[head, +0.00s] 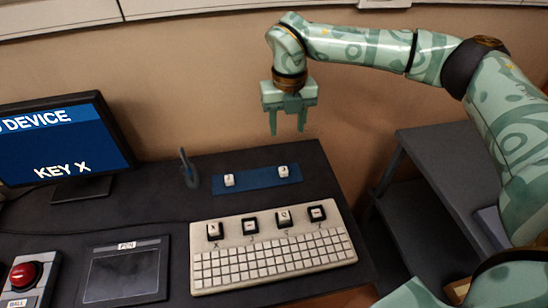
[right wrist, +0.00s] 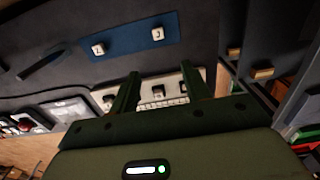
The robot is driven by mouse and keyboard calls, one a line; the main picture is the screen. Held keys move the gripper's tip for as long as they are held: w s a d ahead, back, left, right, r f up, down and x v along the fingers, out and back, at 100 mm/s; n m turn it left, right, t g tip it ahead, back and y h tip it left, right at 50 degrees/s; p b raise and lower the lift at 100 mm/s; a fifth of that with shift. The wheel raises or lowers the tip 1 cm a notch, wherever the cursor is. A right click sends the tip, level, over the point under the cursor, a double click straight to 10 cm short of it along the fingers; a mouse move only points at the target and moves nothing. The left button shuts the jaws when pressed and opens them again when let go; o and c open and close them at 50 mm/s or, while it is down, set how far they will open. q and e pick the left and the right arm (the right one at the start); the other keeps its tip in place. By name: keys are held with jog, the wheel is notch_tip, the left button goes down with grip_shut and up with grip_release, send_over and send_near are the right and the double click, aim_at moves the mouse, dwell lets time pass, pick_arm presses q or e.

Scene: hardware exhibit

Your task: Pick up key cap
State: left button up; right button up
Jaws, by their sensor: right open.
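Two white key caps lie apart on a blue mat (head: 256,179), a left cap (head: 229,180) and a right cap (head: 283,171). In the right wrist view the left cap (right wrist: 98,48) and right cap (right wrist: 157,33) show dark marks too small to read surely. A pale keyboard (head: 272,263) in front of the mat has several black-framed large keys along its top, including a leftmost key (head: 214,231). My right gripper (head: 288,124) is open and empty, pointing down, above and behind the mat in the head view. My left gripper is not in view.
A monitor (head: 68,143) at left shows "DEVICE" and "KEY X". A pen stands in a holder (head: 188,170) just left of the mat. A tablet (head: 125,272) and red button (head: 24,273) are at front left. Dark shelving (head: 430,150) stands right of the desk.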

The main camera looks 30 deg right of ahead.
jog(key=b, duration=0.3)
send_over(284, 169)
jog(key=f, duration=1)
jog(key=shift+s+a+f, duration=0.15)
jog(key=shift+s+f, duration=0.05)
jog(key=shift+f, duration=0.4)
jog(key=f+b, duration=0.2)
jog(key=f, duration=0.3)
jog(key=shift+w+b, duration=0.25)
jog(key=shift+b, duration=0.15)
jog(key=shift+r, duration=0.1)
jog(key=shift+c, duration=0.6)
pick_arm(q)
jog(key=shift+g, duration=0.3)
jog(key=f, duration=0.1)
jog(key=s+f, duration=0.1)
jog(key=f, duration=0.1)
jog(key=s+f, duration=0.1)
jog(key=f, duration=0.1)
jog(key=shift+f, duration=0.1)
pick_arm(e)
grip_shut()
